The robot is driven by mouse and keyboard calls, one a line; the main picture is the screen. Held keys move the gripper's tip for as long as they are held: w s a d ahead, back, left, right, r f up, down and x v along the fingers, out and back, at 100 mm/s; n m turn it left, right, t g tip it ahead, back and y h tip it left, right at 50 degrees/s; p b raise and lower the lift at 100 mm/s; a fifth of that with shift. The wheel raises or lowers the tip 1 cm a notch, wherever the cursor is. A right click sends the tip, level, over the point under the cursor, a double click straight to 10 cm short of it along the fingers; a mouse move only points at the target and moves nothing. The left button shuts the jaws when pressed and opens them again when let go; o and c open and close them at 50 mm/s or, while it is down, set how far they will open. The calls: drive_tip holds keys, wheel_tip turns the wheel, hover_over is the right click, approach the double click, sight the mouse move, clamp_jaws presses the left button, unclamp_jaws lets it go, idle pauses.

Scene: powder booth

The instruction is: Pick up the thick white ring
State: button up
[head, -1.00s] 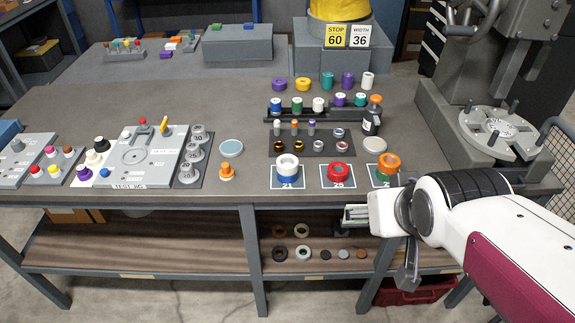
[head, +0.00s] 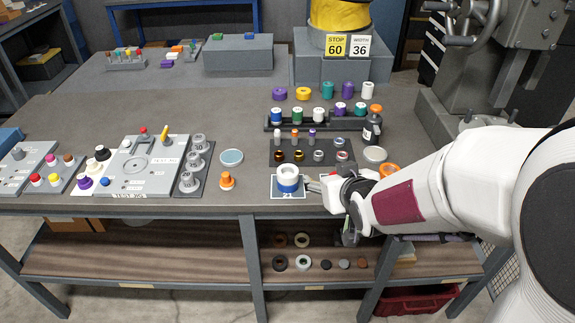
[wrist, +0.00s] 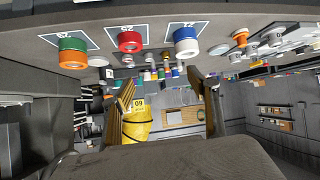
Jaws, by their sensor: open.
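A thick white ring (head: 289,170) sits on top of a blue ring (head: 288,186) on the card at the front edge of the bench. In the wrist view the white ring (wrist: 187,48) shows below the blue ring (wrist: 185,33), as that picture is upside down. My gripper (head: 328,208) is just right of this stack in the head view, low by the bench's front edge. It is open and empty. In the wrist view its two fingers (wrist: 165,95) stand apart, with the stack beyond and above them. I cannot tell whether a finger touches the stack.
A red ring stack (wrist: 130,41) and a green-and-orange stack (wrist: 72,52) stand beside it on cards, mostly hidden by my arm in the head view. An orange piece (head: 227,181) stands left. A tray of small parts (head: 311,152) lies behind. A lower shelf (head: 180,262) holds more rings.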

drive_tip(key=n+t+y, duration=0.1)
drive_tip(key=t+y, duration=0.1)
approach(285, 169)
drive_tip(key=d, duration=0.2)
drive_tip(key=shift+w+a+f, duration=0.15)
drive_tip(key=shift+w+a, duration=0.05)
drive_tip(key=shift+a, duration=0.4)
drive_tip(key=shift+x, duration=1.25)
drive_tip(key=shift+a, duration=0.1)
drive_tip(key=shift+a+x, duration=0.15)
drive_tip(key=shift+x, duration=1.15)
drive_tip(key=shift+a+x, duration=0.1)
drive_tip(key=shift+x, duration=1.15)
drive_tip(key=c, duration=1.4)
